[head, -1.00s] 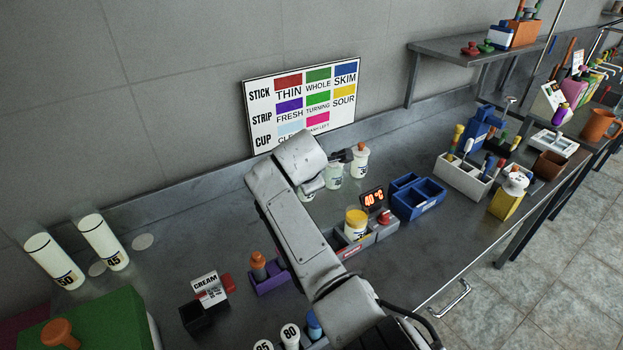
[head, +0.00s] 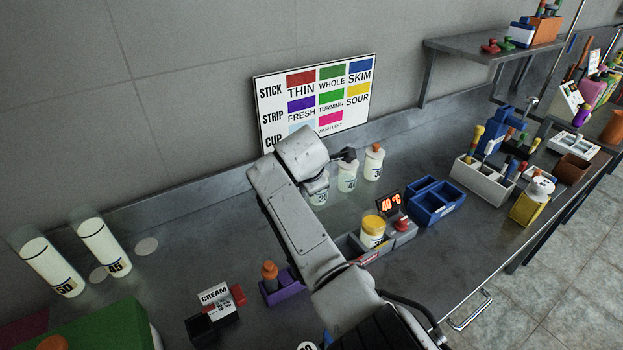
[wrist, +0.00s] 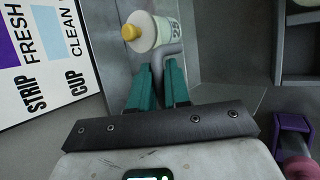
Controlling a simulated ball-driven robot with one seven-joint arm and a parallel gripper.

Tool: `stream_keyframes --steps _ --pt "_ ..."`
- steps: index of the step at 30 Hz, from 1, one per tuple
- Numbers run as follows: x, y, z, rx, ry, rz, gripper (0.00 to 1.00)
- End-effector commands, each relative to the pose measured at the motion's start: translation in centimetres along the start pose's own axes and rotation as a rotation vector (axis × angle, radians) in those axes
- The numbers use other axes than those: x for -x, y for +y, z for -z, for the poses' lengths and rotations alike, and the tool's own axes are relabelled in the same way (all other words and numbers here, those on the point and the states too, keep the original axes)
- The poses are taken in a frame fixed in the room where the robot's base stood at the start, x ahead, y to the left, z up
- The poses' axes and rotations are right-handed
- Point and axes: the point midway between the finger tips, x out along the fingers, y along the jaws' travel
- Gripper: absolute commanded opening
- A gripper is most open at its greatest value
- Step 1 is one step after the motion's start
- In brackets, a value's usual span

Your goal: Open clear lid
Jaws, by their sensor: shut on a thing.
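In the wrist view my gripper (wrist: 160,68) has its two teal fingers close together around the lower end of a grey bent bar (wrist: 174,50). What the bar belongs to cannot be told. Just beyond the fingertips is a pale jar (wrist: 148,33) with a yellow knob and a number label. In the head view my arm reaches to the row of white jars below the wall sign, and a dark part of my gripper shows near the middle jar (head: 347,180). The right jar (head: 373,165) has an orange-brown knob. I cannot clearly make out the clear lid.
A grey holder with a yellow-lidded jar (head: 373,230) and a 40 °C display (head: 391,202) stands right of my arm. A blue bin (head: 435,205) lies beyond. A purple holder (head: 284,290) and CREAM card (head: 215,297) stand left.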

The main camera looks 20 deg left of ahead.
Motion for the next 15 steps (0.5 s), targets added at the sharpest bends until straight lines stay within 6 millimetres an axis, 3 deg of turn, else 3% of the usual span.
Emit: stream_keyframes --steps 8,9,15 --pt "-0.36 -0.57 0.20 0.000 0.003 0.012 0.00" --pt "-0.36 -0.58 0.20 0.000 0.003 0.013 0.19" --pt "-0.37 -0.60 0.20 0.000 0.003 0.013 0.38"
